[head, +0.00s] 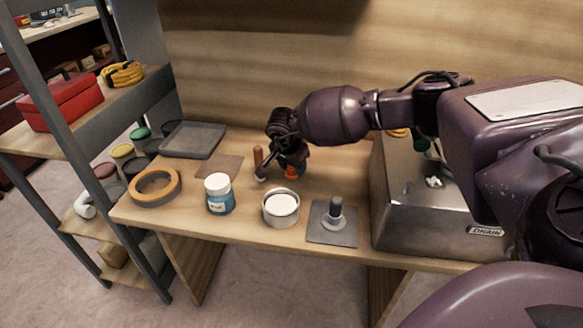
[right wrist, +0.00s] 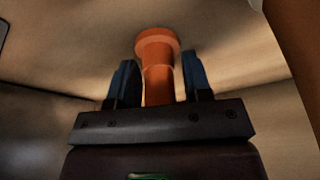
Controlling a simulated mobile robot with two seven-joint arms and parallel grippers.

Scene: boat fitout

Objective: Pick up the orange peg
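The orange peg (right wrist: 158,66) stands between the two dark blue fingers of my right gripper (right wrist: 160,84) in the right wrist view, its wider round end beyond the fingertips. Narrow gaps show between the peg and the fingers, so the gripper looks open around it. In the head view, my right gripper (head: 290,160) is low over the back middle of the wooden bench, and a small orange part of the peg (head: 291,173) shows at its fingers. The rest of the peg is hidden there. My left gripper is not in view.
A wooden-handled tool (head: 258,158) stands close left of the gripper. In front are a white tin (head: 281,209), a blue jar (head: 219,196) and a grey plate with a post (head: 333,224). A metal sink unit (head: 400,215) is right; an orange ring (head: 154,187) lies left.

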